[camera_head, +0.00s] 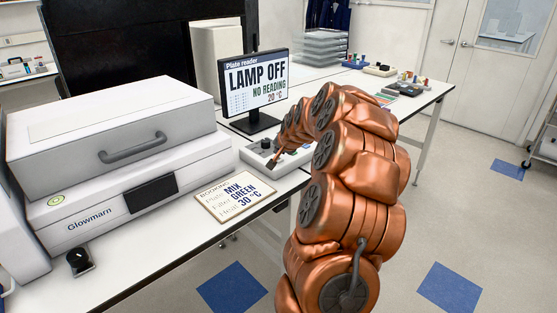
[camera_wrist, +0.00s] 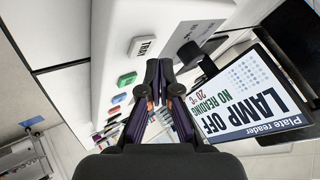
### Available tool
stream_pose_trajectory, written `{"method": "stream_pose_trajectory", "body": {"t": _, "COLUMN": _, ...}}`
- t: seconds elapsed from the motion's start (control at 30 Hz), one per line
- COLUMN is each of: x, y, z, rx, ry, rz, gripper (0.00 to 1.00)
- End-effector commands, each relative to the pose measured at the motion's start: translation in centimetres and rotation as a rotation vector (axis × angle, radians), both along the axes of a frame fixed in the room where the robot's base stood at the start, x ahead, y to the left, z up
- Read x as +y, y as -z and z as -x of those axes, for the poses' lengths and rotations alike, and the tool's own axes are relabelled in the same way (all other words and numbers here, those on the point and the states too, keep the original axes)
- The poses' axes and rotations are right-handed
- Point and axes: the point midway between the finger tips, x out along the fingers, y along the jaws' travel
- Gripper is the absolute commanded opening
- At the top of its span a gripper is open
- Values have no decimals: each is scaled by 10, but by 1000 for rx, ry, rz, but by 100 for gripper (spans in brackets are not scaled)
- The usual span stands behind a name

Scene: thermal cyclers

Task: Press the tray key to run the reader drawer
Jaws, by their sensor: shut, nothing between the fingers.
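The white key marked TRAY (camera_wrist: 144,46) sits on a pale control box (camera_wrist: 112,50), with a green key (camera_wrist: 127,79), a blue key (camera_wrist: 119,98) and a red key (camera_wrist: 113,110) in line with it. My gripper (camera_wrist: 158,68) is shut and empty, its fingertips pointing at the box close to the TRAY and green keys. I cannot tell whether it touches the box. In the head view my gripper (camera_head: 271,163) is over the control box (camera_head: 249,157), which my arm partly hides. The white Glowmarn reader (camera_head: 120,205) stands at left, with no drawer seen extended.
A monitor (camera_head: 253,84) reads LAMP OFF, NO READING, 20 °C. A booking card (camera_head: 235,197) reads MIX, GREEN, 30 °C and lies at the bench's front edge. A small black device (camera_head: 78,262) sits before the reader.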

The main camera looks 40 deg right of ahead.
Motion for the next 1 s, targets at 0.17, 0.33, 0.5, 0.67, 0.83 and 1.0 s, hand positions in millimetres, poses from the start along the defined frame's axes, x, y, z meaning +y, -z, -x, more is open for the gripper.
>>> {"method": "stream_pose_trajectory", "body": {"t": 0.17, "x": 0, "y": 0, "z": 0, "rx": 0, "ry": 0, "rz": 0, "gripper": 0}}
{"method": "stream_pose_trajectory", "body": {"t": 0.33, "x": 0, "y": 0, "z": 0, "rx": 0, "ry": 0, "rz": 0, "gripper": 0}}
{"method": "stream_pose_trajectory", "body": {"t": 0.5, "x": 0, "y": 0, "z": 0, "rx": 0, "ry": 0, "rz": 0, "gripper": 0}}
{"method": "stream_pose_trajectory", "body": {"t": 0.67, "x": 0, "y": 4, "z": 0, "rx": 0, "ry": 0, "rz": 0, "gripper": 0}}
{"method": "stream_pose_trajectory", "body": {"t": 0.83, "x": 0, "y": 9, "z": 0, "rx": 0, "ry": 1, "rz": -1, "gripper": 0}}
{"method": "stream_pose_trajectory", "body": {"t": 1.0, "x": 0, "y": 9, "z": 0, "rx": 0, "ry": 1, "rz": -1, "gripper": 0}}
